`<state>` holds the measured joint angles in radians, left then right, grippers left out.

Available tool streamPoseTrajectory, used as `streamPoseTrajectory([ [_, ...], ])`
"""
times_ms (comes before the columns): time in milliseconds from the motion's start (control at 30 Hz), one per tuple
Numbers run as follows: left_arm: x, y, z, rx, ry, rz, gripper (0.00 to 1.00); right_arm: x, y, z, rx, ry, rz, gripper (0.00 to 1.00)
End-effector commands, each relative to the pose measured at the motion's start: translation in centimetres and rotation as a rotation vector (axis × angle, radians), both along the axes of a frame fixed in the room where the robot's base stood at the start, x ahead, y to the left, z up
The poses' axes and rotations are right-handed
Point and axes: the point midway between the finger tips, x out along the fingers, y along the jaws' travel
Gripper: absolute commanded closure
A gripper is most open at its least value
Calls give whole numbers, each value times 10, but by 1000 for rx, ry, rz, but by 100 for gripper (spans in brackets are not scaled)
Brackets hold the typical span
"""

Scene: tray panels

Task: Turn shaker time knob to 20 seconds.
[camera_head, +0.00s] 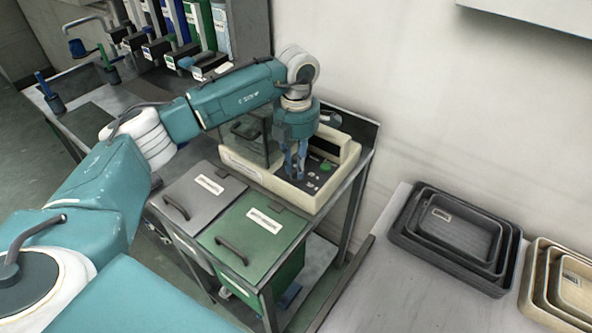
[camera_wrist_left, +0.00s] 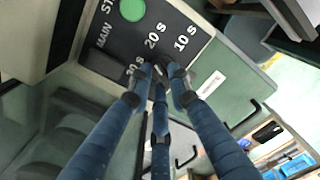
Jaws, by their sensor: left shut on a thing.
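The shaker (camera_head: 238,166) is a cream machine with a dark control panel, standing on the cart's back right corner. My left gripper (camera_head: 295,177) points down onto this panel. In the left wrist view its blue fingers (camera_wrist_left: 160,76) close together on the time knob, just below the printed 20 s mark (camera_wrist_left: 153,39). The fingertips hide nearly all of the knob, so its pointer cannot be read. The 10 s mark (camera_wrist_left: 186,38) is clear; another time mark is partly covered by a finger. My right gripper is in neither view.
A green start button (camera_head: 326,166) is close to the fingers. A grey lidded bin (camera_head: 190,210) and a green lidded bin (camera_head: 235,235) are in front of the shaker. Nested black trays (camera_head: 400,235) and beige trays (camera_head: 535,295) lie on the right table. A wall is behind.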

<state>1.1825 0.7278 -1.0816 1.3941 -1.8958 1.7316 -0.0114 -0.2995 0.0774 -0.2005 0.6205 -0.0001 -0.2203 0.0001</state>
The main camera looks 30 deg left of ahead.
Motion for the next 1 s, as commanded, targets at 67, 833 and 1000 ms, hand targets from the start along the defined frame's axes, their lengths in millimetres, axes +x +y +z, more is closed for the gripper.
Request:
streamPoseTrajectory([
  [67,1,0,-1,1,-3,-43,100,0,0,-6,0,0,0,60],
  [833,2,0,2,0,-3,-169,100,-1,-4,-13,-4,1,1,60],
  [1000,2,0,2,0,-4,-169,62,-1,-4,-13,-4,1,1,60],
])
